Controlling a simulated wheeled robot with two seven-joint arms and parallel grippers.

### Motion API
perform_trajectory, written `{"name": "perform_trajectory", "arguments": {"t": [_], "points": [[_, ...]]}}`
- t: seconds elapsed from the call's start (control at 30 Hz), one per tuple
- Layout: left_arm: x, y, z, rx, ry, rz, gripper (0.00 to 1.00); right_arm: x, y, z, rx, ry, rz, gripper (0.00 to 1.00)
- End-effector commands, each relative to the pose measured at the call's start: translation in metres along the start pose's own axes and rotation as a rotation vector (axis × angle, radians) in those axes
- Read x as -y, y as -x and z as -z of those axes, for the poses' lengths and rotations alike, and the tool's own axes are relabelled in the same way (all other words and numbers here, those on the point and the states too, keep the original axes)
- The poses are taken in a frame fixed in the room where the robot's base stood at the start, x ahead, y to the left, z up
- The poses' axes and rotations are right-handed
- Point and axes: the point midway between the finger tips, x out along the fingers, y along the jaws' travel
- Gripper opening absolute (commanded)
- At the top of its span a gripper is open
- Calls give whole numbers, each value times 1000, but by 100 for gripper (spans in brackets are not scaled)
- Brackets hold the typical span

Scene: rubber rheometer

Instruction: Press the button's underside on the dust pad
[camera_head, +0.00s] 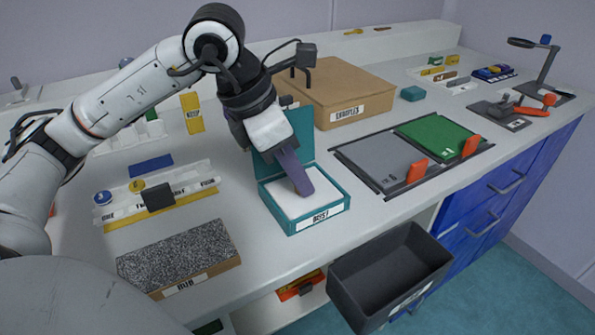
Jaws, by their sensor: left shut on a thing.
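The dust pad (282,198) is a white pad in a teal open box with its lid raised at the back and a label on its front. My left gripper (304,189) reaches down into this box from the upper left, its narrow purplish-grey end shut and low at the pad. The button at its tip is hidden or too small to make out, and I cannot tell whether it touches the white surface. My right gripper is not in view.
A white rack (205,182) with round blue and yellow pieces stands left, behind a speckled block (180,255). A cardboard box (345,88) stands behind. Grey and green mats (385,162) lie right. A dark bin (385,285) is below the front edge.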

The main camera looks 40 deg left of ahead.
Motion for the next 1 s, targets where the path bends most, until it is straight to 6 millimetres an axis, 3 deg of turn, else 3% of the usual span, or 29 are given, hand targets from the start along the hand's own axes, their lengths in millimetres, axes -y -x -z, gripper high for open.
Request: {"name": "perform_trajectory", "arguments": {"t": [0.47, 1.0], "points": [[0, -1, 1, -1, 0, 1, 3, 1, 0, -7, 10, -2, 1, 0], [0, -2, 1, -4, 0, 2, 3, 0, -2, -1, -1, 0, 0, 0]]}}
